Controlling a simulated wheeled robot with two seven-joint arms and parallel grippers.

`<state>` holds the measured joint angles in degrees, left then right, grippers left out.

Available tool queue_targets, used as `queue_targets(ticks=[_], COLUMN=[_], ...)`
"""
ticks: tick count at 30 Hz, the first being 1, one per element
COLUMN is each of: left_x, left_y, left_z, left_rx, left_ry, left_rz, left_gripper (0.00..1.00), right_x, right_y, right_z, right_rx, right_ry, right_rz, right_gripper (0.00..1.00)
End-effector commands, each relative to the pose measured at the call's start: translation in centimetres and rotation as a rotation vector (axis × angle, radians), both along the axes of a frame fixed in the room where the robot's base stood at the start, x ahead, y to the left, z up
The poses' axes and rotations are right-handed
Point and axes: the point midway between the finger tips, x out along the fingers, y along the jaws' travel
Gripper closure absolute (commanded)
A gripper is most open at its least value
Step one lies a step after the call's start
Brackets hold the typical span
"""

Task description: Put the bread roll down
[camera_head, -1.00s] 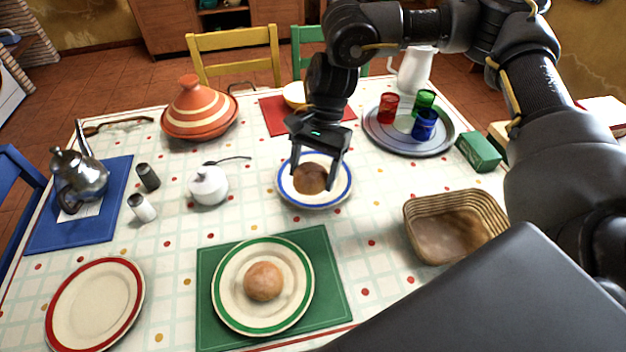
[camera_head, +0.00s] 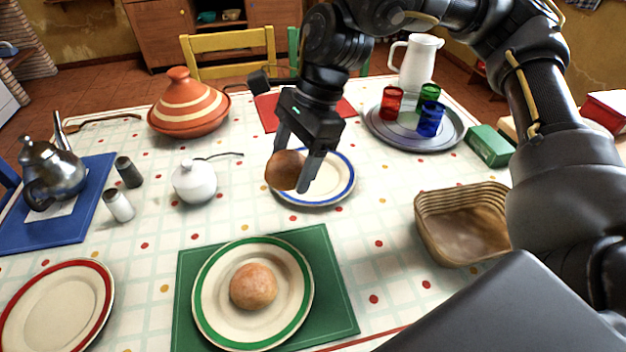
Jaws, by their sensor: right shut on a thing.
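A brown bread roll (camera_head: 285,170) is held between the fingers of my right gripper (camera_head: 293,172). The gripper is shut on it, in the air over the left part of the blue-rimmed plate (camera_head: 334,182). What shows of that plate is bare. A second bread roll (camera_head: 253,287) lies on the green-rimmed plate (camera_head: 213,310), which sits on a green placemat (camera_head: 335,290). My left gripper is not in view.
A wicker basket (camera_head: 430,228) stands empty at right. A round tray (camera_head: 385,134) holds red, green and blue cups. A white sugar bowl (camera_head: 194,182), shakers (camera_head: 119,205), a tagine (camera_head: 188,108) and a red-rimmed plate (camera_head: 55,310) stand at left.

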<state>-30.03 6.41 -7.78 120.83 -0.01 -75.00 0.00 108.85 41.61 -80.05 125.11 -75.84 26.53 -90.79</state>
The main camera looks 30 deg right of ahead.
Motion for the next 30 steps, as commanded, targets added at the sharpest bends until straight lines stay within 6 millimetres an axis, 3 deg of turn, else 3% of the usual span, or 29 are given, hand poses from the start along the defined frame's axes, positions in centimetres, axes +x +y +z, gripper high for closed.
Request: queue_targets(ticks=[5,8,16,19,24,30], left_x=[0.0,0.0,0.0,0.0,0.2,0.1], left_y=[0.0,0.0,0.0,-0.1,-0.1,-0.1], left_z=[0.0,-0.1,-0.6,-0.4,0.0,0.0], left_rx=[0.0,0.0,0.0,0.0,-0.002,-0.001], left_ry=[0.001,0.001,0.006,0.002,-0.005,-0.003], left_rz=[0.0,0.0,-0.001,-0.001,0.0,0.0], left_gripper=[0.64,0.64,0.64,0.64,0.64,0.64], right_x=[0.6,1.8,6.8,7.7,9.0,9.4], right_y=[-0.5,-1.9,-6.8,-7.9,-9.0,-9.3], right_z=[-0.3,-1.0,-4.2,-6.4,-8.4,-9.0], right_rx=[0.001,0.001,0.0,-0.001,0.0,0.001], right_ry=[0.002,0.003,0.003,0.004,0.001,0.0], right_rz=[-0.005,-0.008,-0.009,-0.005,-0.002,0.001], right_gripper=[0.55,0.55,0.55,0.55,0.55,0.55])
